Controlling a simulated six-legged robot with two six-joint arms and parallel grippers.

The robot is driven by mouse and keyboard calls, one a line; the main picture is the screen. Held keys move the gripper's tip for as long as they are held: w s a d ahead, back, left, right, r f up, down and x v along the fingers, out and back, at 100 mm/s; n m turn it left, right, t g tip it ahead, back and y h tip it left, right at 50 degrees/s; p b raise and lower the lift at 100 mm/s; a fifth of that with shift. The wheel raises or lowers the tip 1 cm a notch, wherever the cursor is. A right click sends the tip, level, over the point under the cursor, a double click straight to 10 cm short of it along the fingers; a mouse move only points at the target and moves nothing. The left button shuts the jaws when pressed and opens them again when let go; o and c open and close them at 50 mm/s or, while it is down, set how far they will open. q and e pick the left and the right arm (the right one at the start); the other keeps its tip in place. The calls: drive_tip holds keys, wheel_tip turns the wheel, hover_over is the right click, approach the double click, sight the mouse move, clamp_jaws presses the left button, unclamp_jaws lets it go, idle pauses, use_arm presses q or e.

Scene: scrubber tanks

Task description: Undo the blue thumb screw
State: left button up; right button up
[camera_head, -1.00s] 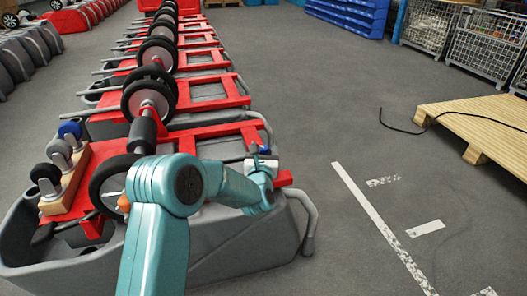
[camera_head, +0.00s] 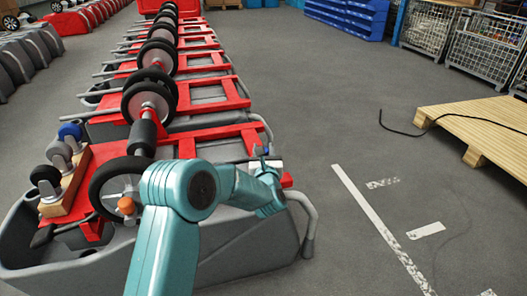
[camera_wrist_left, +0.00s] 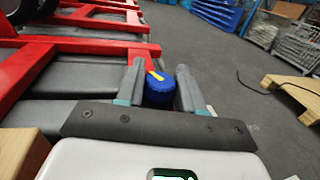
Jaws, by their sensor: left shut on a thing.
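The blue thumb screw (camera_wrist_left: 158,87) shows in the left wrist view as a round blue knob with a yellow mark on top. It sits between the two grey fingers of my left gripper (camera_wrist_left: 161,84), which is shut on it. In the head view my left gripper (camera_head: 264,160) is at the right end of the nearest red frame (camera_head: 218,133), on the nearest grey tank (camera_head: 240,240). The screw is hidden there by the gripper. Whether its thread is still in the frame cannot be seen. My right gripper is not in view.
More grey tanks with red frames and black wheels (camera_head: 150,95) run back in a row. A wooden block with several wheels (camera_head: 62,165) lies on the near frame's left. A grey bent handle (camera_head: 308,215) stands at the tank's right.

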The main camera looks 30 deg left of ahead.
use_arm(q)
drive_tip(key=n+g+y, duration=0.4)
drive_tip(key=g, duration=0.1)
drive_tip(key=shift+y, duration=0.3)
drive_tip(key=shift+n+g+y, duration=0.55)
drive_tip(key=shift+n+g, duration=0.7)
drive_tip(key=shift+g, duration=0.4)
drive_tip(key=shift+n+g+y, duration=0.55)
drive_tip(key=shift+n+g, duration=0.7)
drive_tip(key=shift+g, duration=0.8)
drive_tip(key=o, duration=1)
drive_tip(key=shift+c, duration=0.2)
drive_tip(key=shift+t, duration=0.4)
